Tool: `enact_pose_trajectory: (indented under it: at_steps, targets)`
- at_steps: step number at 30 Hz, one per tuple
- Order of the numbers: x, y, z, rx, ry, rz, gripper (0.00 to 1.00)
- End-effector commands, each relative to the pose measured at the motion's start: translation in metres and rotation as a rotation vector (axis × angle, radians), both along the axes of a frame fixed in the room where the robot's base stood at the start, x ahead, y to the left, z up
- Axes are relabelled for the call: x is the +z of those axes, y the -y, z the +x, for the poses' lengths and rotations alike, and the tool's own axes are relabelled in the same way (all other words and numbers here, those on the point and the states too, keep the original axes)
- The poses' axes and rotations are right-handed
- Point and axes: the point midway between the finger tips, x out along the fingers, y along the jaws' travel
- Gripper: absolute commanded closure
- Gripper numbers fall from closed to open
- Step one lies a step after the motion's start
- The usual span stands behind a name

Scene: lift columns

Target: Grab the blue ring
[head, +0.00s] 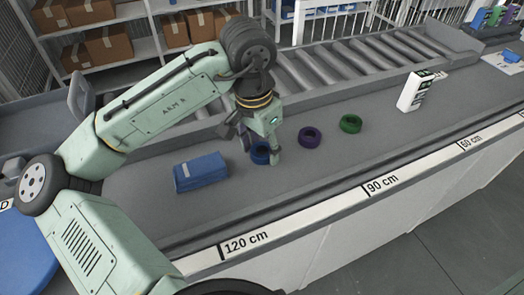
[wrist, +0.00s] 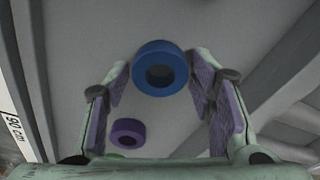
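The blue ring (head: 261,153) lies on the grey counter under my gripper (head: 262,150) in the head view, partly hidden by a finger. In the wrist view the blue ring (wrist: 160,68) shows whole, between and beyond the fingertips of my open gripper (wrist: 160,88). The fingers stand apart on its left and right, and no contact shows. A purple ring (head: 309,137) lies to its right, and it also shows low in the wrist view (wrist: 127,133). A green ring (head: 350,123) lies farther right.
A blue box-like packet (head: 201,172) lies left of the gripper. A white carton (head: 415,91) stands farther right. A roller conveyor (head: 340,65) runs behind the counter. The counter's front edge carries distance labels (head: 380,186). Bare counter lies between the green ring and the carton.

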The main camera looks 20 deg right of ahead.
Motion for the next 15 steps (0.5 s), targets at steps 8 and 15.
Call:
enact_pose_trajectory:
  at_steps: [8, 15]
  targets:
    - [0.0003, -0.0001, 0.0001, 0.000, 0.000, 0.000, 0.71]
    - [0.0003, 0.0000, 0.0001, 0.000, 0.000, 0.000, 0.87]
